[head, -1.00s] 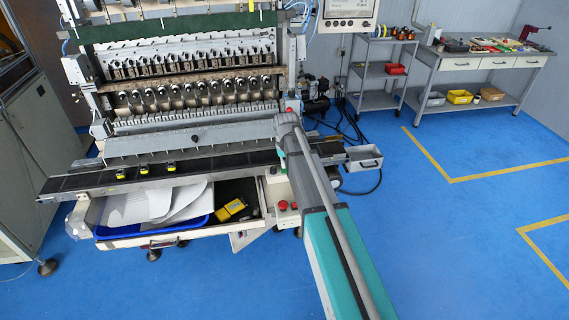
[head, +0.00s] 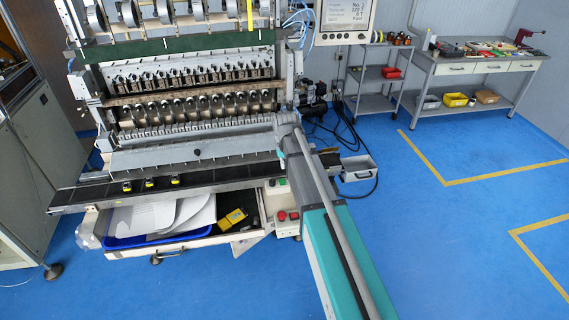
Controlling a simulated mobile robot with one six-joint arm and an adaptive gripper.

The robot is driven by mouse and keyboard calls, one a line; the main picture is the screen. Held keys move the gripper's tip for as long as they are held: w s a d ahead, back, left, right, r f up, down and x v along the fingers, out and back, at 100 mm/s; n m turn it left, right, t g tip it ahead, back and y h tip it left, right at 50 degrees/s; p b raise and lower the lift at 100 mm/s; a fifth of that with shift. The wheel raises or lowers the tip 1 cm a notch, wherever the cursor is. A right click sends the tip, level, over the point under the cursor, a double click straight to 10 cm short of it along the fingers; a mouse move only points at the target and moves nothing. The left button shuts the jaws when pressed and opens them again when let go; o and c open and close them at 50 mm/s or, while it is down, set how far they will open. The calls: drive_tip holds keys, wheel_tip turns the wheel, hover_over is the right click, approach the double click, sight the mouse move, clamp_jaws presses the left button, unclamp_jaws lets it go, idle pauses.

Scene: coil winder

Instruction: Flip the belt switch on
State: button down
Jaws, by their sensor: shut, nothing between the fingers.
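The coil winder's conveyor belt (head: 100,190) runs along the front of the machine, with several small black-and-yellow parts on it. Below its right part is a small control panel (head: 276,192) with a green spot near its top. My teal and grey arm (head: 335,250) crosses in front of the machine's right end, beside the panel. My gripper is not visible; the far end of the arm is hidden behind its own links.
A blue tray (head: 112,242) with white sheets and a yellow device (head: 232,219) lie in the open drawer. A grey bin (head: 358,168) stands at the belt's right end. A shelf cart (head: 378,73) and workbench (head: 480,66) stand at back right. The blue floor at right is clear.

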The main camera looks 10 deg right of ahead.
sight(282, 179)
drive_tip(key=shift+s+r+p, duration=0.15)
drive_tip(key=shift+r+p, duration=0.4)
drive_tip(key=shift+r, duration=0.15)
drive_tip(key=shift+s+r+p, duration=0.15)
drive_tip(key=shift+r+p, duration=0.4)
drive_tip(key=shift+r, duration=0.15)
drive_tip(key=shift+w, duration=0.25)
drive_tip(key=shift+w+r+t, duration=0.25)
drive_tip(key=shift+w+t, duration=0.35)
drive_tip(key=shift+w, duration=0.1)
drive_tip(key=shift+w+f, duration=0.1)
drive_tip(key=b+x, duration=1.3)
drive_tip(key=shift+a+f, duration=0.1)
drive_tip(key=shift+f, duration=0.25)
idle(0.4)
idle(0.3)
drive_tip(key=shift+w, duration=0.1)
